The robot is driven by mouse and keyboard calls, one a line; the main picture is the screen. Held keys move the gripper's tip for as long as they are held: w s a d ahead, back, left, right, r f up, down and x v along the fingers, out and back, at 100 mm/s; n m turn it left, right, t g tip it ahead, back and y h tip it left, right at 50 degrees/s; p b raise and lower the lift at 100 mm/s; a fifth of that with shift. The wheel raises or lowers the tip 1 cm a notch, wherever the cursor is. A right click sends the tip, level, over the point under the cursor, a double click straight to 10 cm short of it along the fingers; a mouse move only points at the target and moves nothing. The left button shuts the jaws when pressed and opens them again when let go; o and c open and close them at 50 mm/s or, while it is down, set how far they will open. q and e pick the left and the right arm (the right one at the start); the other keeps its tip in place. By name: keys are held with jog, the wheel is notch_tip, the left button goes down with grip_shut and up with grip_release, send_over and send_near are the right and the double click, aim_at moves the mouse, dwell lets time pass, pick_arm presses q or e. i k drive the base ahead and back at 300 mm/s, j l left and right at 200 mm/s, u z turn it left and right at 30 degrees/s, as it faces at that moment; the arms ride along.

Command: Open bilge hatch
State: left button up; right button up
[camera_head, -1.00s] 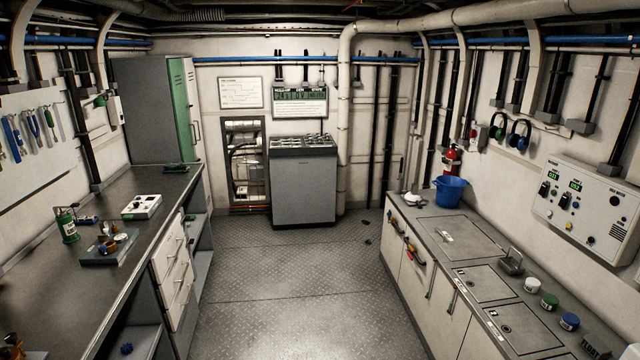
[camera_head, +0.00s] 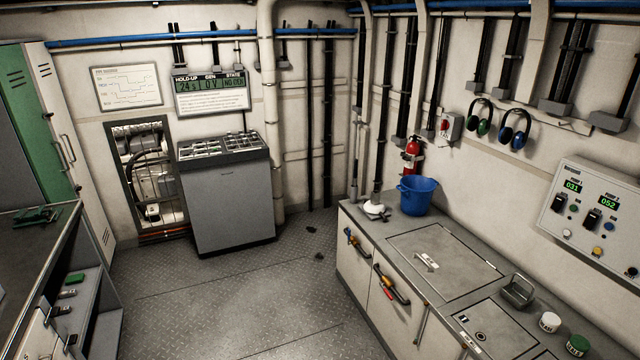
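A large grey hatch plate (camera_head: 455,265) lies flat and shut in the top of the right-hand counter, with a small pale handle or label near its front-left part. A smaller plate (camera_head: 500,335) with a round fitting lies shut nearer to me on the same counter. No readable label shows which plate is the bilge hatch. Neither of my grippers is in view.
A blue bucket (camera_head: 416,195), a white plunger-like thing (camera_head: 374,209), a grey metal container (camera_head: 517,291) and lidded jars (camera_head: 549,322) stand on the counter (camera_head: 395,232). A grey cabinet (camera_head: 228,205) stands at the back. The tread-plate floor (camera_head: 235,300) is mostly clear.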

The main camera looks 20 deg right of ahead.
aim_at(453, 270)
jog(key=i+z, duration=0.2)
jog(key=i, duration=0.3)
jog(key=i+z, duration=0.2)
jog(key=i, duration=0.25)
jog(key=i+j+z, duration=0.15)
jog(key=i, duration=0.3)
jog(key=i+j+z, duration=0.2)
jog(key=i, duration=0.25)
jog(key=i+j, duration=0.05)
